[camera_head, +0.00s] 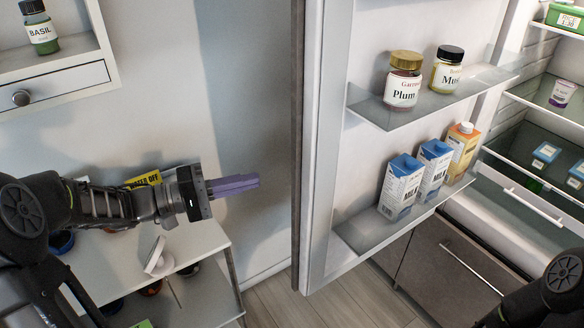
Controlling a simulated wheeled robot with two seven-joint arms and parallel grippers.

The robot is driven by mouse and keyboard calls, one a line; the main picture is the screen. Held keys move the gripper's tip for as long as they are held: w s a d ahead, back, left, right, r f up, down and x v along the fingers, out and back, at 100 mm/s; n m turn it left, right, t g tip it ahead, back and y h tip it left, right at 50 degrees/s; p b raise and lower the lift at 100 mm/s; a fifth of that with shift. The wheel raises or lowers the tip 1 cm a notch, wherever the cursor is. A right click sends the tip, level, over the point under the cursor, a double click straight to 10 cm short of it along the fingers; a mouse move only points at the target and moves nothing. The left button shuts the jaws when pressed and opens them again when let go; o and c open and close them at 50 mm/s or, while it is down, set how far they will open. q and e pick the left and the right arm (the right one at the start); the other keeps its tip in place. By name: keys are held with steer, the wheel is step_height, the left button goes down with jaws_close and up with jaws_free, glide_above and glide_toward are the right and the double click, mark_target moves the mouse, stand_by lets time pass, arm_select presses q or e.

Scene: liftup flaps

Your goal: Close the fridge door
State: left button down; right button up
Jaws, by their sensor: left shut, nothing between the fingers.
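The fridge door (312,150) stands wide open in the middle of the head view, its edge toward me and its inner shelves facing right. The door shelves hold a plum jar (403,82), a mustard-like jar (447,70) and several cartons (400,187). The fridge interior (545,110) is open at the right. My left gripper (256,183) is shut and empty, pointing right, to the left of the door's outer side and seemingly apart from it. Part of my right arm shows at the lower right; its gripper is out of view.
A white shelf unit (215,240) with small items stands below my left arm. A wall shelf (70,52) with a basil jar (41,30) and a drawer is at the upper left. Grey cabinets (450,265) stand below the fridge. Wooden floor (345,300) is clear beneath the door.

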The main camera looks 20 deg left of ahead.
mark_target(294, 173)
arm_select(q)
steer(key=p+x, duration=0.3)
steer(key=x, duration=0.7)
steer(key=shift+w, duration=0.15)
steer(key=shift+d+f, duration=0.1)
steer(key=shift+d, duration=0.05)
